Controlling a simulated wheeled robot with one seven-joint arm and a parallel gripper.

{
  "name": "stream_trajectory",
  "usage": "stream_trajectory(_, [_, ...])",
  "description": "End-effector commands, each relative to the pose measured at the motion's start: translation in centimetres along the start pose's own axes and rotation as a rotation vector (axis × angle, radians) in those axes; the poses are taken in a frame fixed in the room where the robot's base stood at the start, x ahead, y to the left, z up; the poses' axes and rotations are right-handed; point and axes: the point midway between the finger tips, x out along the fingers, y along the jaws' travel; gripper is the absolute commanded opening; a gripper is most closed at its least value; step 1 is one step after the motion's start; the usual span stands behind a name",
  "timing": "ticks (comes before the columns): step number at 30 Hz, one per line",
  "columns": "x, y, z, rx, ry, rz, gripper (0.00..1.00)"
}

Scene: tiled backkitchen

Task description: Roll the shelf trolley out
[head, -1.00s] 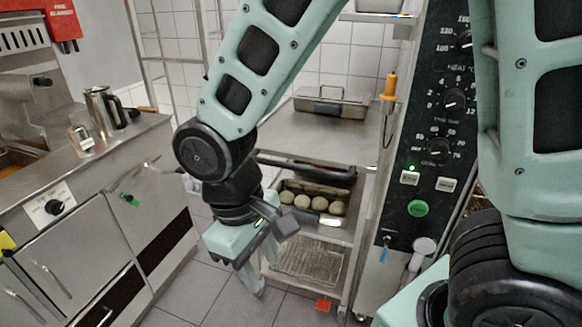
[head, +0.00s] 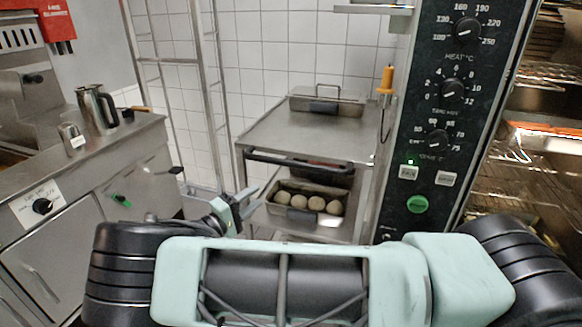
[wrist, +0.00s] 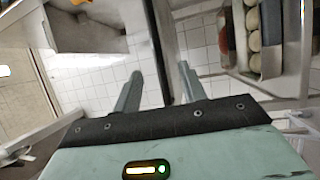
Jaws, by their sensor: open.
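The steel shelf trolley (head: 300,135) stands upright against the tiled wall, between the left counter and the oven. A black handle bar (head: 300,162) runs along its front, just under the top. A lidded pan (head: 326,103) is on its top, and a tray of round dough balls (head: 292,215) is on the shelf below. My arm hides its lower part and wheels. My gripper (head: 246,198) is open, at the trolley's front left and lower than the handle in the picture. In the wrist view, a dark bar (wrist: 155,45) passes between my open fingers (wrist: 160,82); its depth is unclear.
A steel counter (head: 95,160) with a jug (head: 97,106) stands at the left. A tall rack frame (head: 212,80) stands behind, left of the trolley. The oven (head: 440,130) is close at the trolley's right. Tiled floor shows beside my fingers in the wrist view.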

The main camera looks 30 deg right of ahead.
Motion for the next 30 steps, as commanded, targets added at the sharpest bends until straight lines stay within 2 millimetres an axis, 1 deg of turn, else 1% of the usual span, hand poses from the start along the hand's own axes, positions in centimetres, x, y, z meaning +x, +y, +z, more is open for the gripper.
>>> stream_trajectory(2, [-0.3,0.1,-0.6,0.016,0.027,0.04,0.41])
stream_trajectory(4, [-0.1,0.3,-0.9,0.026,0.037,0.056,0.41])
stream_trajectory(8, [1.3,0.5,-0.9,0.026,0.036,0.058,0.41])
stream_trajectory(11, [3.1,0.7,-1.0,0.024,0.035,0.057,0.41])
stream_trajectory(24, [12.3,1.1,-1.2,0.022,0.033,0.055,0.41])
stream_trajectory(27, [14.1,1.2,-1.3,0.023,0.034,0.055,0.41])
stream_trajectory(30, [15.4,1.2,-1.4,0.024,0.034,0.054,0.41])
